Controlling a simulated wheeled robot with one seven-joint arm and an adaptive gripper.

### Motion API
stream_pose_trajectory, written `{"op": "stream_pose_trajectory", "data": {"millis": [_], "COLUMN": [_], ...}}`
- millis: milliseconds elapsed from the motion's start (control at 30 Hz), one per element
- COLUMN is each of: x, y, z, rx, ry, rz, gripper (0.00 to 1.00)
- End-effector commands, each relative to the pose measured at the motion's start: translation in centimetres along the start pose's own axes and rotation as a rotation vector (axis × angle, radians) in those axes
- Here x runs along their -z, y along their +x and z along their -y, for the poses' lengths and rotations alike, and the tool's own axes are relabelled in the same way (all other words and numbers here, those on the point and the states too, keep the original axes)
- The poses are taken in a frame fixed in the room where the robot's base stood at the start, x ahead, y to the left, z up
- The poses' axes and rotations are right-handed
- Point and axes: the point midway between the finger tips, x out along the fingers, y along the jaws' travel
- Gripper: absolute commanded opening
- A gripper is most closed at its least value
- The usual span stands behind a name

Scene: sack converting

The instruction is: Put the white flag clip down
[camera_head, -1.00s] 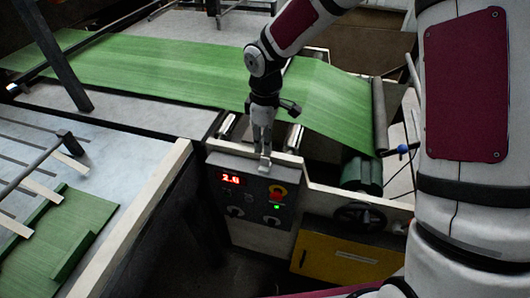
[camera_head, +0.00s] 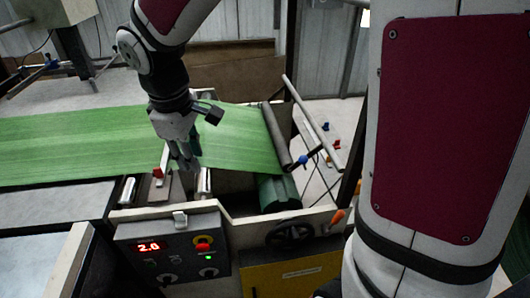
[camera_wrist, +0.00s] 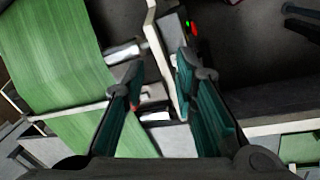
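A white upright strip with a red foot, which looks like the white flag clip (camera_head: 164,160), stands slightly tilted beside the green web, just left of my gripper (camera_head: 187,158). Its red foot is near the grey plate between the rollers; I cannot tell whether it touches. In the wrist view my gripper (camera_wrist: 166,110) has its two teal-padded fingers well apart, with nothing clearly held between them. A bit of red shows by the left finger there; most of the clip is hidden.
The green web (camera_head: 70,140) runs behind my gripper. A control box (camera_head: 172,255) with a small pale fitting (camera_head: 180,219) on top stands in front. A handwheel (camera_head: 290,233) and a dark roller (camera_head: 277,135) are at right. Red and blue clips (camera_head: 331,135) lie beyond.

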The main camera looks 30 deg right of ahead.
Motion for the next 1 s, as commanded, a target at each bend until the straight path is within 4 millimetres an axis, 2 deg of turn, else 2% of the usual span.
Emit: {"op": "stream_pose_trajectory", "data": {"millis": [33, 200, 400, 500, 700, 1000], "x": [-1.5, -6.2, -11.5, -13.8, -16.5, -17.1], "y": [-1.7, -5.8, -9.4, -10.4, -11.2, -11.3], "z": [0.0, 0.8, 2.8, 4.1, 6.0, 6.6], "rx": [-0.027, -0.081, -0.100, -0.089, -0.051, -0.035], "ry": [0.059, 0.274, 0.527, 0.641, 0.791, 0.834], "rz": [-0.014, -0.073, -0.184, -0.247, -0.341, -0.368], "gripper": [0.26, 0.26, 0.26, 0.26, 0.26, 0.26]}}
